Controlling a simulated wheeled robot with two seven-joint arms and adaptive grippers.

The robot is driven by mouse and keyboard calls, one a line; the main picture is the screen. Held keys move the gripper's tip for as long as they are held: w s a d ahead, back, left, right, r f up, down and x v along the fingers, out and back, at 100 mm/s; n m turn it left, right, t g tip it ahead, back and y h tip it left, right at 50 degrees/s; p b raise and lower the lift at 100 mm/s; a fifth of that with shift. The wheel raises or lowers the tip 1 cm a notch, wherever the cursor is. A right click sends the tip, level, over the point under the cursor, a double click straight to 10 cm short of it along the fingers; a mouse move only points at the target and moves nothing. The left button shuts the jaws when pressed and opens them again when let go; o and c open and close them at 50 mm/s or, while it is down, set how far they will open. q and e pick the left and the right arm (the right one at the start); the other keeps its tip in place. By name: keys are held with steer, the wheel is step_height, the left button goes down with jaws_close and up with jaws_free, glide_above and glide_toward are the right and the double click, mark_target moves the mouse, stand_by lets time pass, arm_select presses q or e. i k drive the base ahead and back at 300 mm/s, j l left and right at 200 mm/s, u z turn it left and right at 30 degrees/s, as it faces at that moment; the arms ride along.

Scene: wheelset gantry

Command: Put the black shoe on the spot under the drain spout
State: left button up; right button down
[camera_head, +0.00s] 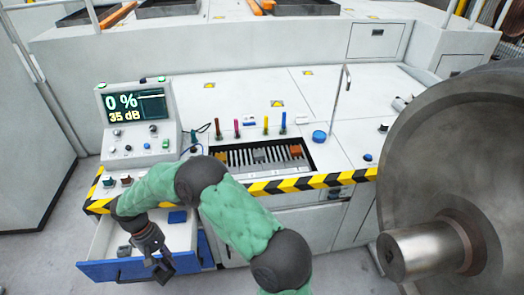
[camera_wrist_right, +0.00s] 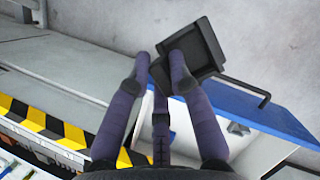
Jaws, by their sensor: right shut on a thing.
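My right gripper (camera_head: 157,258) reaches down over the open blue-fronted drawer at the lower left of the head view. In the right wrist view the gripper (camera_wrist_right: 162,62) is shut on the black shoe (camera_wrist_right: 203,45), a dark block with a raised rim. The shoe is held near the drawer's front edge; in the head view I cannot make it out clearly from the gripper. A thin bent metal pipe (camera_head: 340,95) stands on the bench; I cannot tell whether it is the drain spout. No marked spot under it is clear. My left gripper is not in view.
The open drawer (camera_head: 110,271) holds a blue block (camera_head: 177,216) and a small grey piece (camera_head: 124,251). A control panel (camera_head: 138,120) stands at the bench's left. A slotted recess (camera_head: 240,157) lies mid-bench. A large metal wheel (camera_head: 450,150) fills the right side.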

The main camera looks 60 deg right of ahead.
mark_target(335, 164)
steer(key=l+z, duration=0.1)
steer(key=z, duration=0.35)
steer(key=i+l+z, duration=0.1)
steer(key=z, duration=0.35)
steer(key=l+z, duration=0.1)
steer(key=z, duration=0.3)
